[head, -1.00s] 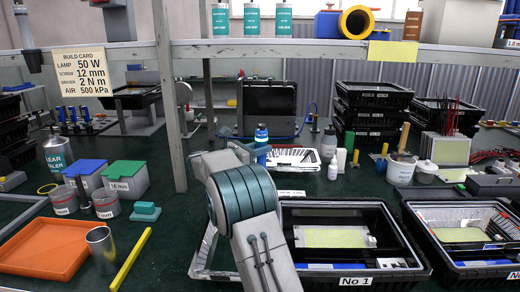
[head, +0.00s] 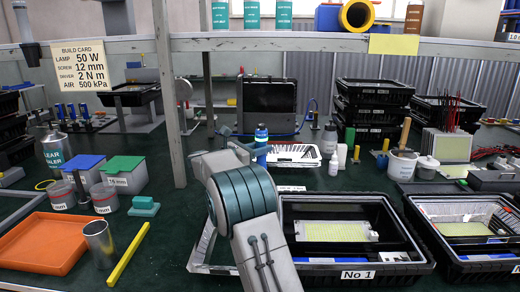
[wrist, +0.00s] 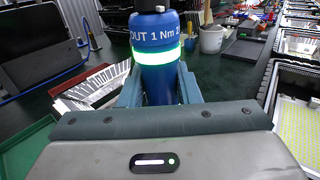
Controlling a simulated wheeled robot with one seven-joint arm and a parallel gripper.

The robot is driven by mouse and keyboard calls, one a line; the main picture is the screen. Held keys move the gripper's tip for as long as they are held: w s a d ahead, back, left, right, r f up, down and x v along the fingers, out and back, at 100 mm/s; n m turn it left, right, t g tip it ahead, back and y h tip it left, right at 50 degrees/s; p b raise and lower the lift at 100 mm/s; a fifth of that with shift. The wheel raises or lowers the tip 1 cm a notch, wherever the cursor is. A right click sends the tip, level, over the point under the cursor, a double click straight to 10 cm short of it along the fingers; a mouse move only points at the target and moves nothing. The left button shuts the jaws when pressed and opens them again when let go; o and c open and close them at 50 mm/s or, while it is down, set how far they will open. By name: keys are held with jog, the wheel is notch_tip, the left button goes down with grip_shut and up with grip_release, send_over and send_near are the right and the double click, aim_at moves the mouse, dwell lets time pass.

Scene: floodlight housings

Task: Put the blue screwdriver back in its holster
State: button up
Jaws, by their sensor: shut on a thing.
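The blue screwdriver (wrist: 157,62) stands upright in the wrist view, a thick blue body with a lit green-white ring, printed torque marks and a black top. My gripper (wrist: 158,92) is shut around it, with one blue-grey finger on each side. In the head view the screwdriver (head: 261,137) shows beyond my grey arm, which hides most of my gripper. Its lower end is hidden. A dark holder-like piece (head: 32,55) hangs at the far left; I cannot tell whether it is the holster. Several blue-handled tools (head: 70,111) stand at the back left.
A shelf post (head: 168,90) rises left of my arm. A white slatted tray (head: 293,155) lies just behind the screwdriver. Green bench shows between the tins and my arm.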

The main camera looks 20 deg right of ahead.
jog(key=shift+f+b, duration=1)
jog(key=shift+b, duration=0.1)
jog(key=o, duration=1.1)
jog(key=shift+r, duration=0.1)
jog(key=shift+o, duration=0.2)
jog(key=v, duration=1.4)
jog(key=shift+d, duration=0.1)
